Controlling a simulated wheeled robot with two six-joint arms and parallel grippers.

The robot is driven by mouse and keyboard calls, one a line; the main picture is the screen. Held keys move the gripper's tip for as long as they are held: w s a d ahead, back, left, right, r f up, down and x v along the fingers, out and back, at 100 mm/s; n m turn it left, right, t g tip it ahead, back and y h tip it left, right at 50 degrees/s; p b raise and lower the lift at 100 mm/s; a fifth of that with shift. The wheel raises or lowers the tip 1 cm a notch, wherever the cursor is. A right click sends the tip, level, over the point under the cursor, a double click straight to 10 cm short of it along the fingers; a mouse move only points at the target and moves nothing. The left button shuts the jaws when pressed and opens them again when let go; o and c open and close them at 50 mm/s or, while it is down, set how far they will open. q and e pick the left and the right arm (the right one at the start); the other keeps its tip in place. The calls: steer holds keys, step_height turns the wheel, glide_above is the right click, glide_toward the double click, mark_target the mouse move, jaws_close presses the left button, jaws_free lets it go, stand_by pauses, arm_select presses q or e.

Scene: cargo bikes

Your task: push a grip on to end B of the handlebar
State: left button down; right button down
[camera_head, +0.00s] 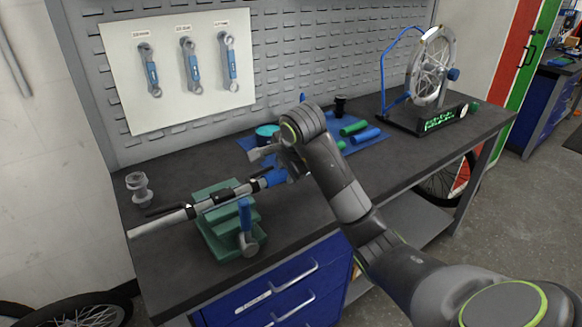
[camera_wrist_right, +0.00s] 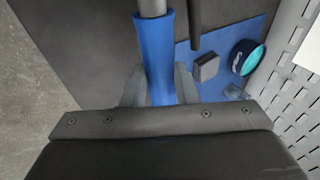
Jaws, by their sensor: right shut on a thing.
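The silver handlebar (camera_head: 178,217) lies across a green vise (camera_head: 212,212) on the bench. Its left end is bare. No letter is readable on either end. My right gripper (camera_head: 274,170) is at the handlebar's right end, shut on a blue grip (camera_head: 272,177). In the right wrist view the blue grip (camera_wrist_right: 155,50) stands between the fingers (camera_wrist_right: 160,88), in line with the handlebar (camera_wrist_right: 152,8). The bar meets the grip's far mouth; how deep it sits inside is hidden. My left gripper is out of view.
A blue mat (camera_head: 368,145) holds a green grip (camera_head: 354,128), another blue grip (camera_head: 364,136) and a turquoise tin (camera_head: 267,130). A wheel stand (camera_head: 425,118) is at the back right. A clear jar-like object (camera_head: 139,188) stands at the left. A dark lever (camera_wrist_right: 195,25) runs beside the bar.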

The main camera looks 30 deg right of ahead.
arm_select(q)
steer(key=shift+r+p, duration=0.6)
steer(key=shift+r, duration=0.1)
arm_select(e)
steer(key=shift+a, duration=1)
steer(key=shift+s, duration=0.1)
